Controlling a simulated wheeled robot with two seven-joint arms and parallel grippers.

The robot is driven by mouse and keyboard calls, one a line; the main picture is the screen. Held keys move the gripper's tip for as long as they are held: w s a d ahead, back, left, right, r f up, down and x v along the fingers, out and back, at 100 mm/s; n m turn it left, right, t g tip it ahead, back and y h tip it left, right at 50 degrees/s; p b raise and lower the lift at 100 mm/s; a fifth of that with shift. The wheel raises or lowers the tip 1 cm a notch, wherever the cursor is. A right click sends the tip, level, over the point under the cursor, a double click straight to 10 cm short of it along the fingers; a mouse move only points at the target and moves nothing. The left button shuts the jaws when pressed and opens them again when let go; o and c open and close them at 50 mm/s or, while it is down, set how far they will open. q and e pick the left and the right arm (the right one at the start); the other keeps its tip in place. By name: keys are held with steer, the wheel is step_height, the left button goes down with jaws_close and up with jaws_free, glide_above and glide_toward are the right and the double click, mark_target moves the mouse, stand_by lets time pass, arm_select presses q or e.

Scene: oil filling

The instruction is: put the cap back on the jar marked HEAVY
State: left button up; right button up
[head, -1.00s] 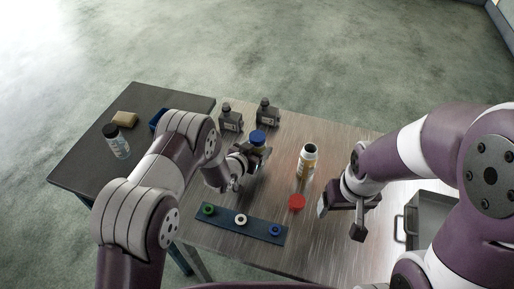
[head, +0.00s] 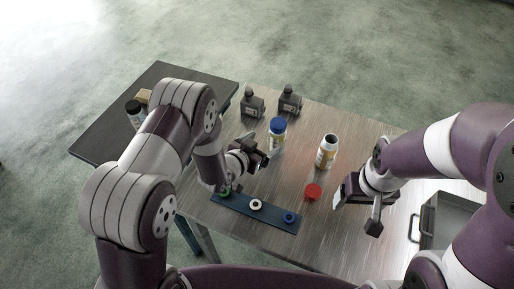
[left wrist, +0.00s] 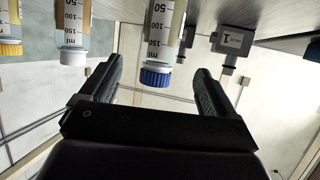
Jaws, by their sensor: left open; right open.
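A jar with a blue cap (head: 277,130) stands upright on the wooden table. An open jar with an orange-brown label (head: 326,155) stands to its right. A loose red cap (head: 313,191) lies in front of the open jar. I cannot read the word HEAVY on either jar. My left gripper (head: 262,151) is open and empty, just left of the blue-capped jar and apart from it. In the upside-down left wrist view the blue cap (left wrist: 156,76) shows between the spread fingers, farther off. My right gripper (head: 354,210) is open and empty, right of the red cap.
A blue strip (head: 270,217) with green, white and blue rings lies along the front. A grey tray (head: 449,225) is at right. A dark-capped jar (head: 135,114) stands on the dark table (head: 160,85).

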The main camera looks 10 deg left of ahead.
arm_select(q)
steer(key=shift+v, duration=1.55)
steer(key=s+a+r+n+g+y, duration=0.3)
steer(key=s+a+r+g+y, duration=0.25)
steer(key=a, duration=0.45)
steer(key=s+a+r+n+g, duration=0.1)
steer(key=s+r+g, duration=0.1)
steer(key=s, duration=0.4)
steer(key=s+a+r+n+g+y, duration=0.1)
steer(key=s+r+n+g, duration=0.1)
steer(key=s, duration=0.5)
steer(key=shift+s+a+g, duration=0.2)
steer(key=shift+a+g, duration=0.05)
steer(key=shift+g, duration=0.1)
